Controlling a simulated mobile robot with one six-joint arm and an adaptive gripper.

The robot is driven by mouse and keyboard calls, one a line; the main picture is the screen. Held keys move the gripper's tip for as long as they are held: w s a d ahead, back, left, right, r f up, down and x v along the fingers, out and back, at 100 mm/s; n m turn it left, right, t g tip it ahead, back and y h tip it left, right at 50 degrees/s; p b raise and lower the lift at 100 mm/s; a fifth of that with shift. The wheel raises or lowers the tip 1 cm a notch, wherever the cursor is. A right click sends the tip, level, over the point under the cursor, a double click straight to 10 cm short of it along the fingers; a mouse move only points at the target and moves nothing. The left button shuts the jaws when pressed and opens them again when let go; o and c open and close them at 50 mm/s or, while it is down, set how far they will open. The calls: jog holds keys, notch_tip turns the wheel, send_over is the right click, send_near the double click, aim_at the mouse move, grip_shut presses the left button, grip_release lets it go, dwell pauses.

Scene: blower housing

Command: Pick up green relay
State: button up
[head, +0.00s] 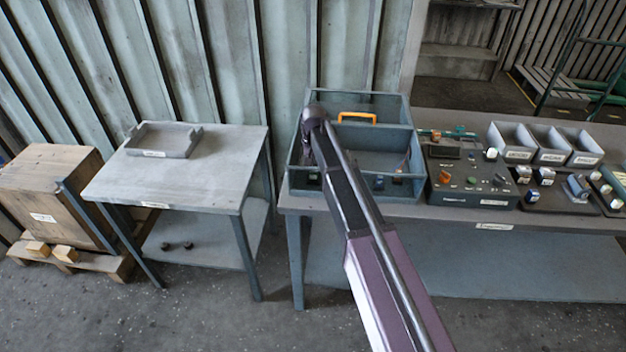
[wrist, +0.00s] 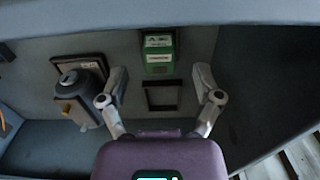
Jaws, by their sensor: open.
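The green relay (wrist: 158,52) shows in the wrist view, a small green block with a pale label on top. It sits inside the grey-blue box (wrist: 190,16), near its upper wall in the picture. My gripper (wrist: 160,84) is open, one finger on each side of the picture's middle. The relay lies beyond the fingertips, centred between them, with nothing held. In the head view my arm reaches into the box (head: 408,188); the fingers and the relay cannot be made out there.
An empty dark square frame (wrist: 162,96) lies just below the relay. A dark cylindrical part (wrist: 82,92) stands left of my left finger. The box has an orange handle (head: 356,117). A control panel (head: 470,178) and grey bins (head: 510,146) stand to its right.

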jog(key=shift+f+b, duration=1)
jog(key=shift+f, duration=0.25)
jog(key=c, duration=1)
